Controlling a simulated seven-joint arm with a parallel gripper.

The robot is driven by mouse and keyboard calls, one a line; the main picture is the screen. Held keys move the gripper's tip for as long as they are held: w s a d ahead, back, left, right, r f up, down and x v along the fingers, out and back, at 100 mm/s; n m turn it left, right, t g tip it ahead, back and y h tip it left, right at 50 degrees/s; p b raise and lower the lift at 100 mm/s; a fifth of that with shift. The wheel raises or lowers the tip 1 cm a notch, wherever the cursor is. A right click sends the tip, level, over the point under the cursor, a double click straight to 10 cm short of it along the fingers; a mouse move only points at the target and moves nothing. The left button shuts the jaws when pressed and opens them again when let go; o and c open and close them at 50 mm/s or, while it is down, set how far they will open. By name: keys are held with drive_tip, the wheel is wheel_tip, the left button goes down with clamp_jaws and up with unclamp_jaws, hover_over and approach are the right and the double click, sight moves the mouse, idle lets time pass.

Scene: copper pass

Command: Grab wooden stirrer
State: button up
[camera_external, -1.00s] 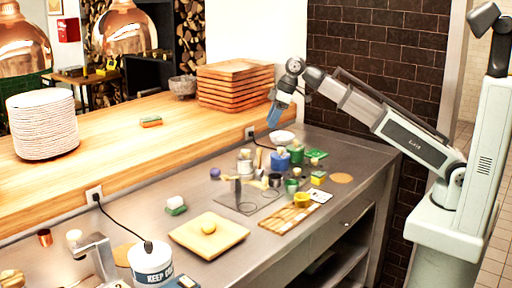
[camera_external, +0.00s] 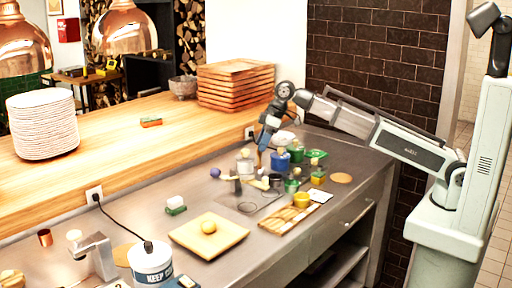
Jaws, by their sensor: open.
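My gripper (camera_external: 262,152) is open and points down over the far group of small items on the steel counter. It is small in the picture, and what lies between its fingers is hard to see. A pale, elongated piece (camera_external: 259,184) lies just below it among the cups; it may be the wooden stirrer, but I cannot tell for sure. A blue container (camera_external: 280,161) stands just right of my gripper.
Green and yellow containers (camera_external: 302,200) and small cups crowd the area around my gripper. A square wooden board (camera_external: 209,236) with a round yellowish item lies to the left. The raised wooden ledge (camera_external: 150,150) runs behind the counter. The counter's right end is mostly clear.

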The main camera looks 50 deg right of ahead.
sight(259, 163)
drive_tip(key=shift+x, duration=1.75)
drive_tip(key=shift+c, duration=0.3)
clamp_jaws()
